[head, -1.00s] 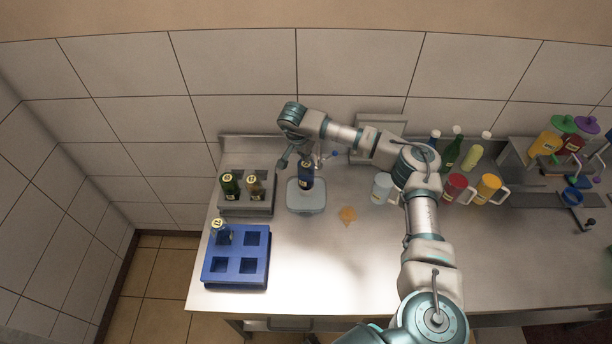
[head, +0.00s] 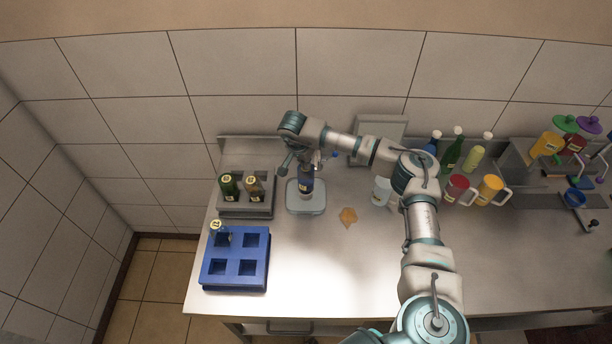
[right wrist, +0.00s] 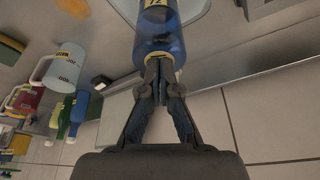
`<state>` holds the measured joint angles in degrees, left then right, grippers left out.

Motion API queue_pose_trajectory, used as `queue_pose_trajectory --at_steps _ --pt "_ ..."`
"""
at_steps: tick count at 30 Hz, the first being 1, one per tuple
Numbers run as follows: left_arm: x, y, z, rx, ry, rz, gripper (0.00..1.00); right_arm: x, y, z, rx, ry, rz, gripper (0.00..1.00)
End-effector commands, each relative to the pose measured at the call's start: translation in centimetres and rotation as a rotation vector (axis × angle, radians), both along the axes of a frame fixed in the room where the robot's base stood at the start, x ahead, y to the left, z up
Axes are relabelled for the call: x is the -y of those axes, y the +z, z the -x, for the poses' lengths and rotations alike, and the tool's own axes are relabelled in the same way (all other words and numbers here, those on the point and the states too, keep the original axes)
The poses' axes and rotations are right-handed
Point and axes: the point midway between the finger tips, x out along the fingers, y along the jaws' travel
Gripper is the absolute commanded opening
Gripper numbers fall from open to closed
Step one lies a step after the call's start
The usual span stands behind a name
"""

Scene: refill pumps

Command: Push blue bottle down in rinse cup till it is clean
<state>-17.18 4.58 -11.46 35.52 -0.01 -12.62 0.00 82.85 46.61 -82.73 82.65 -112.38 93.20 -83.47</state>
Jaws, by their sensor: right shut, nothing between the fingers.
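The blue bottle (head: 306,184) stands upright in the pale grey rinse cup (head: 293,208), left of the table's middle. Its lower part is hidden inside the cup. My right gripper (head: 306,163) is directly above the bottle, pointing down. In the right wrist view my right gripper's fingers (right wrist: 161,78) are shut together, with their tips at the yellow-banded end of the blue bottle (right wrist: 160,42). They appear to touch its end and do not grip it. My left gripper is not in view.
A grey rack (head: 247,209) with two bottles and a blue crate (head: 237,283) with one bottle stand left. An orange patch (head: 348,216) lies right of the cup. A white mug (head: 381,190), coloured mugs and several bottles stand farther right. The front middle of the table is clear.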

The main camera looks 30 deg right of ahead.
Motion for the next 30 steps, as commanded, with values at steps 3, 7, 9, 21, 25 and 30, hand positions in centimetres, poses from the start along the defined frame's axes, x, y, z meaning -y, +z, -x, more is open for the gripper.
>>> queue_pose_trajectory --at_steps 3,7,9,21,25,30 --pt "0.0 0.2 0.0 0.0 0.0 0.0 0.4 0.0 0.1 0.1 -0.003 0.0 0.001 0.0" --pt "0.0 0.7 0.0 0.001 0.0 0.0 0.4 0.0 0.8 0.1 -0.003 0.0 0.001 0.0" --pt "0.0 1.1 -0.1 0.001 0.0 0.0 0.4 0.0 1.3 0.1 -0.003 0.0 0.001 0.0" --pt "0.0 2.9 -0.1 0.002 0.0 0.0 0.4 0.0 4.1 0.1 -0.001 0.0 0.0 0.0" --pt "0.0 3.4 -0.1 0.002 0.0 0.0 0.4 0.0 4.9 0.1 -0.001 0.0 0.0 0.0" --pt "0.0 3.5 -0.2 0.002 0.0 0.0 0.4 0.0 5.0 0.1 -0.001 0.0 0.0 0.0"
